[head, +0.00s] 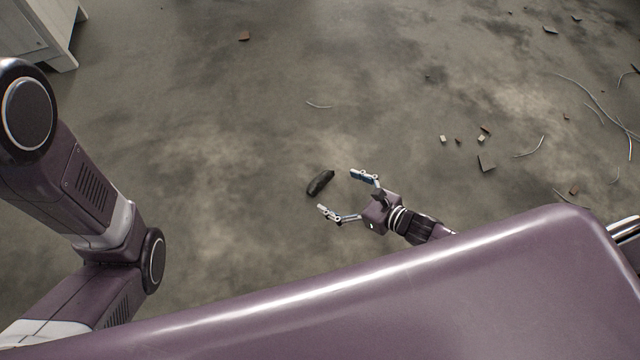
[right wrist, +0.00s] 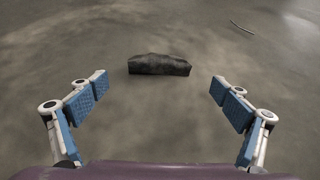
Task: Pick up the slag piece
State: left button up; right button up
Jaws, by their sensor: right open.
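The slag piece (head: 320,183) is a dark, rough, elongated lump on the grey floor near the middle of the head view. In the right wrist view the slag piece (right wrist: 159,65) lies crosswise, centred ahead of the fingers. My right gripper (head: 343,194) is open and empty, with its two fingers spread toward the slag. In the right wrist view the right gripper (right wrist: 160,92) shows blue pads on either side, and the slag lies beyond the fingertips, apart from them. My left arm shows at the left of the head view, but its gripper is out of view.
A white cabinet (head: 38,32) stands at the top left. Small debris chips (head: 486,162) and thin curved wires (head: 529,147) are scattered on the right. A brown chip (head: 244,36) lies at the top. The floor around the slag is clear, apart from a thin strand (head: 319,105) above it.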

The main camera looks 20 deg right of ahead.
aim_at(324, 183)
jog(key=b+x, duration=0.3)
jog(key=x, duration=0.1)
jog(key=shift+w+a, duration=0.25)
jog(key=shift+w, duration=0.05)
jog(key=shift+c, duration=0.5)
jog(key=c, duration=1.2)
jog(key=shift+o, duration=0.2)
jog(key=shift+r, duration=0.1)
